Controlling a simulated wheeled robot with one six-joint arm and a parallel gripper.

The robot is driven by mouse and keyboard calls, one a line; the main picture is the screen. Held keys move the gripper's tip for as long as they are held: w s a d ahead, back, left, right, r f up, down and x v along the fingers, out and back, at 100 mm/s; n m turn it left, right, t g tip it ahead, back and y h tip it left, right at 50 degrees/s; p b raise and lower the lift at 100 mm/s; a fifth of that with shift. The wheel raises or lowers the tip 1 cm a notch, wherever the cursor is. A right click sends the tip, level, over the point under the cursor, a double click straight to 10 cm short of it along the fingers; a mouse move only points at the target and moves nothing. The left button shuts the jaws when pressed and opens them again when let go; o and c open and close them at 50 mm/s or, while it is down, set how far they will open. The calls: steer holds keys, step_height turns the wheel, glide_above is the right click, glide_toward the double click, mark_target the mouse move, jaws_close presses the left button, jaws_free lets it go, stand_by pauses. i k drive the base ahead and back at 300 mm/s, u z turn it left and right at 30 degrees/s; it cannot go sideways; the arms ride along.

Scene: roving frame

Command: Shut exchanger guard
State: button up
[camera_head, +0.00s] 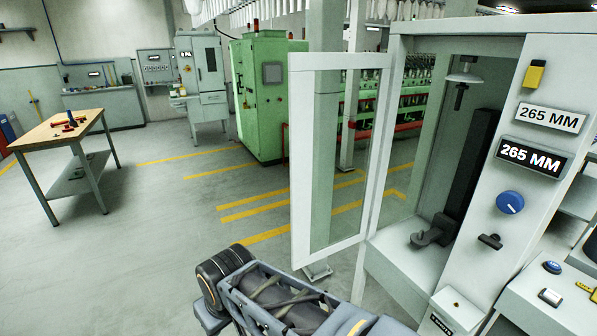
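The guard is a white-framed door (299,165) with a clear pane, standing open at the left of a pale cabinet (530,215). Its right edge meets the cabinet's left front edge, and it swings out to the left. The cabinet's opening is uncovered. Inside are a dark upright column (470,165), a hanging fitting (462,78) and a small dark clamp-like part (432,232). Part of my arm shows at the bottom, below the door and apart from it in the picture. My gripper is not in view.
The cabinet front has 265 MM displays (531,156), a blue knob (510,202) and a black handle (490,241). A side bench (530,290) holds small items at lower right. A wooden-topped table (52,133) stands left. The floor (170,220) between is clear.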

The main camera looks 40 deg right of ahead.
mark_target(302, 66)
steer(key=i, duration=2.25)
steer(key=z, duration=3.1)
steer(key=k, duration=0.55)
steer(key=u, duration=1.35)
steer(key=i, duration=0.9)
steer(key=z, duration=0.6)
